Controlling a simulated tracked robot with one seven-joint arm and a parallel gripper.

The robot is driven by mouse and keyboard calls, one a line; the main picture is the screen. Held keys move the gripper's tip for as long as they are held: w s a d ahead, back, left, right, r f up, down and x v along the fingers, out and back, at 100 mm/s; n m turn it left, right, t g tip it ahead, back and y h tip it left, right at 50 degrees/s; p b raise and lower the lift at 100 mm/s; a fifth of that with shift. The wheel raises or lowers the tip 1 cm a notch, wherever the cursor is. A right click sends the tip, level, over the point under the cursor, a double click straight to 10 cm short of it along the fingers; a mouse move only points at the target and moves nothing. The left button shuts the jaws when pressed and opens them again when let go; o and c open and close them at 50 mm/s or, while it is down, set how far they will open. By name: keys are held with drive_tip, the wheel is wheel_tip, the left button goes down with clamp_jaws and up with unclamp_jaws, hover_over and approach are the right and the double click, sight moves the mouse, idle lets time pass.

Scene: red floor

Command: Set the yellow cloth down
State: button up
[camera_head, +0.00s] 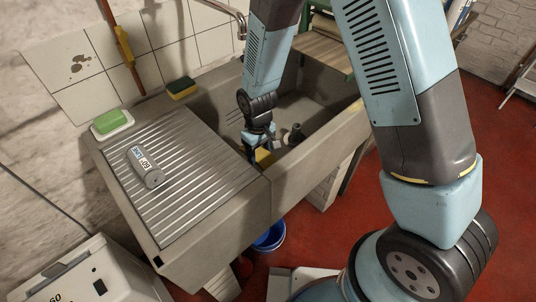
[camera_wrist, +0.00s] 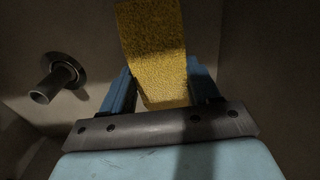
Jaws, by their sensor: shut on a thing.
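The yellow cloth (camera_wrist: 155,55) is between the two blue fingers of my gripper (camera_wrist: 158,95) in the wrist view. It looks like a rough, sponge-like yellow strip that reaches up past the fingertips. In the head view my gripper (camera_head: 261,155) points down inside the stone sink basin (camera_head: 325,140), near its left side. A bit of the yellow cloth (camera_head: 264,158) shows at the fingertips there. My gripper is shut on the cloth. Whether the cloth touches the basin floor cannot be told.
A metal pipe (camera_wrist: 55,80) stands in the basin. A blue bucket (camera_head: 270,237) is on the floor.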

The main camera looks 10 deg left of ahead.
sight(260, 171)
drive_tip(key=shift+f, duration=3.85)
drive_tip(key=shift+f, duration=0.1)
drive_tip(key=o, duration=1)
drive_tip(key=shift+o, duration=0.2)
wheel_tip(260, 171, up, 12)
drive_tip(key=shift+r, duration=0.1)
